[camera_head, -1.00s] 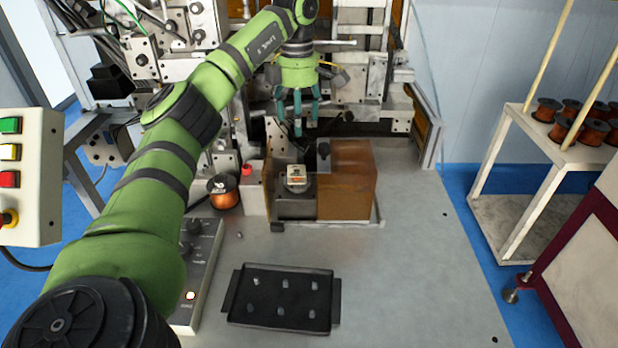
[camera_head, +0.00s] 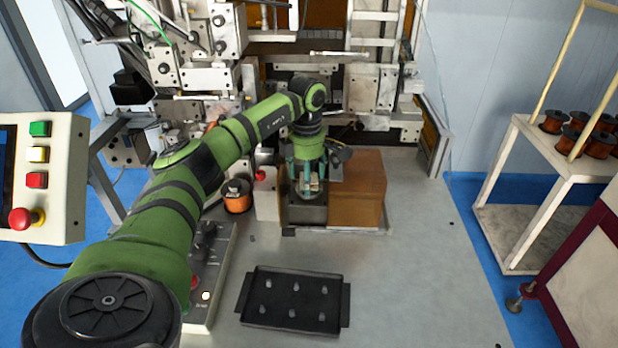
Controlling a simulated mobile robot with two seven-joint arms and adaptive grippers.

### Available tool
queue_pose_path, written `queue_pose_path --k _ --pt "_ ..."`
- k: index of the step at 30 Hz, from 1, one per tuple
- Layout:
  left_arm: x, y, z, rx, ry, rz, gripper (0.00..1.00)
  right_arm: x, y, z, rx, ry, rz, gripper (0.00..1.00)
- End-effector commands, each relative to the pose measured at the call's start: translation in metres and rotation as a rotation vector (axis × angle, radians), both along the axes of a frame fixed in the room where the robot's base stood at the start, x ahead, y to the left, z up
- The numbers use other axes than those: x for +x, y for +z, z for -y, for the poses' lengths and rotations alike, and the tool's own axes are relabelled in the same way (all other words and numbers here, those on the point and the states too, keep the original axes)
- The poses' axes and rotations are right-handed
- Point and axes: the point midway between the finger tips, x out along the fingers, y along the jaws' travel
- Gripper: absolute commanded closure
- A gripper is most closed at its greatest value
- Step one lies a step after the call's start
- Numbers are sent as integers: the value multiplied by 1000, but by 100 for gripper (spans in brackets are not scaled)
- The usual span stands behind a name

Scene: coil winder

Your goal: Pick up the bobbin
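The bobbin, a small pale piece (camera_head: 312,185), sits in the winder's grey fixture (camera_head: 308,213) beside a brown block (camera_head: 358,190). My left gripper (camera_head: 308,185) points straight down over it. Its teal fingers stand around the bobbin and hide much of it. I cannot tell whether the fingers touch the bobbin or have closed on it. My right gripper is not in view.
A black tray (camera_head: 247,298) with several small pegs lies at the front of the grey table (camera_head: 420,260). A copper wire spool (camera_head: 237,202) stands left of the fixture. A control panel (camera_head: 65,195) is at far left. The table's right side is clear.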

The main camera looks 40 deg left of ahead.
Motion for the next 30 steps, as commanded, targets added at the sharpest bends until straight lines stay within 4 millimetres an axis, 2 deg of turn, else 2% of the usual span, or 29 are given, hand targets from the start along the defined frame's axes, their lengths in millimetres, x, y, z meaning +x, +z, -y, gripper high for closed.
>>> queue_pose_path --k 7,8,9,11,12,23,30 --pt "0 -4 0 0 0 1 29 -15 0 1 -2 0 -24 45" --pt "0 -4 0 0 0 1 33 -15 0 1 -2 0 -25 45" --pt "0 -4 0 0 0 1 49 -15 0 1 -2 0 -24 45" --pt "0 -4 0 -1 0 1 73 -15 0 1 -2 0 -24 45" --pt "0 -4 0 -1 0 1 76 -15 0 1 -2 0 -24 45" --pt "0 -2 0 0 0 1 76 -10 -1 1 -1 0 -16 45" --pt "1 20 0 -1 0 6 76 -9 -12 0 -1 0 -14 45"
